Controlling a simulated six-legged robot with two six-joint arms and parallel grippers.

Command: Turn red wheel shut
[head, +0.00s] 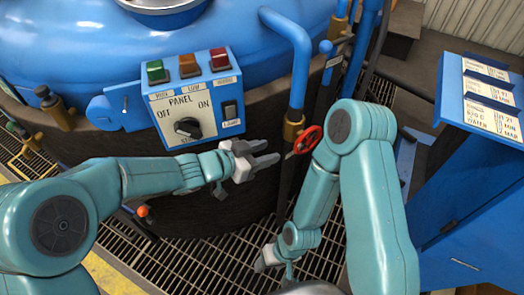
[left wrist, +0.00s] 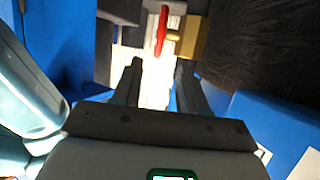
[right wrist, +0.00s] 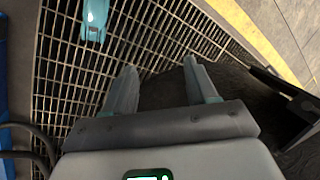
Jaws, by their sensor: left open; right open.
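The red wheel (head: 307,140) is mounted on a brass valve (head: 292,129) on the blue pipe, right of the control panel in the head view. In the left wrist view the wheel (left wrist: 161,31) shows edge-on as a narrow red shape beside the brass body (left wrist: 192,38), ahead of the fingers. My left gripper (head: 268,160) is open and empty, left of the wheel and apart from it, pointing toward it. My right gripper (right wrist: 160,82) is open and empty, low over the floor grating. In the head view my right arm passes close to the right of the wheel.
The control panel (head: 183,110) with coloured buttons and a dial stands above my left gripper. The blue furnace (head: 150,45) fills the back. A blue cabinet (head: 465,200) with label cards stands at right. Metal grating (head: 215,245) covers the floor. An orange-knobbed lever (head: 143,211) is low at left.

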